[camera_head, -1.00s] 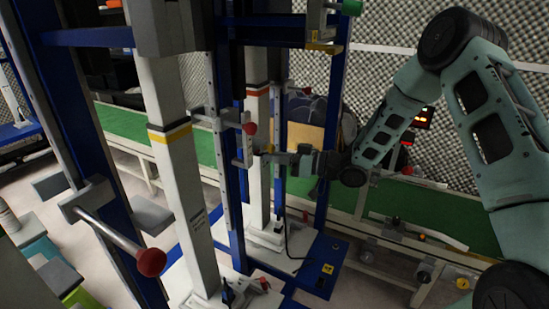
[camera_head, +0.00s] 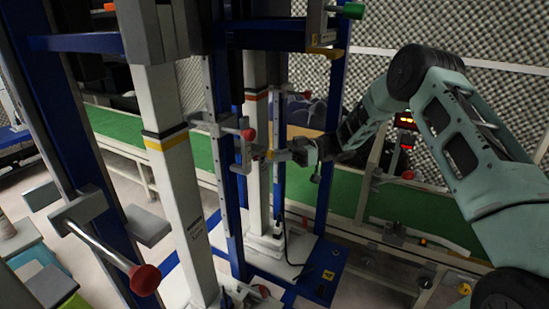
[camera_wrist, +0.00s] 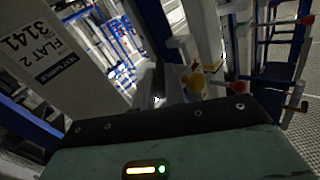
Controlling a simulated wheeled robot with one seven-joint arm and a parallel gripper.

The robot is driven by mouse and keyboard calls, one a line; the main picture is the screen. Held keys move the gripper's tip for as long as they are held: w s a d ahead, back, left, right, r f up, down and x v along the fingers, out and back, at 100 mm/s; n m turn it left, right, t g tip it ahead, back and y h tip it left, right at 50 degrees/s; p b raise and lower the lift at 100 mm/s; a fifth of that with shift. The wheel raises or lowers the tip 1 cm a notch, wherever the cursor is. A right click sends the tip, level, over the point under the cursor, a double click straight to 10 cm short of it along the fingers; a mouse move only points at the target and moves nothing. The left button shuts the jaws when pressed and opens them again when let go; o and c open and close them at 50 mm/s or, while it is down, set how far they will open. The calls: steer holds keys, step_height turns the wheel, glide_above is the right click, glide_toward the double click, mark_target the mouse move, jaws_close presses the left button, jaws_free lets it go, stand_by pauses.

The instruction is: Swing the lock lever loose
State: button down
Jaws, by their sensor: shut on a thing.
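A blue and white upright test frame (camera_head: 228,190) stands in the middle of the head view. A lever with a red ball knob (camera_head: 248,134) sticks out from its slotted rail. Just below it is a grey bracket-like lock lever (camera_head: 243,158). My gripper (camera_head: 268,155) reaches in from the right at this lever's height and is shut on a small part there, seemingly the lever. In the wrist view, a yellow and red piece (camera_wrist: 196,80) lies just beyond the gripper's edge. The exact contact is hidden and dark.
A larger lever with a red knob (camera_head: 145,279) juts out at the lower left. A white column (camera_head: 178,175) stands to the left of my gripper. A green conveyor (camera_head: 345,200) runs behind the frame. Blue posts stand close around my gripper.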

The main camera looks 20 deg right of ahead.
stand_by(0.4)
steer(key=c, duration=1.5)
jaws_free()
steer(key=shift+o, duration=0.2)
steer(key=d, duration=0.7)
steer(key=shift+d+b, duration=0.3)
steer(key=shift+b, duration=0.1)
steer(key=shift+s, duration=0.1)
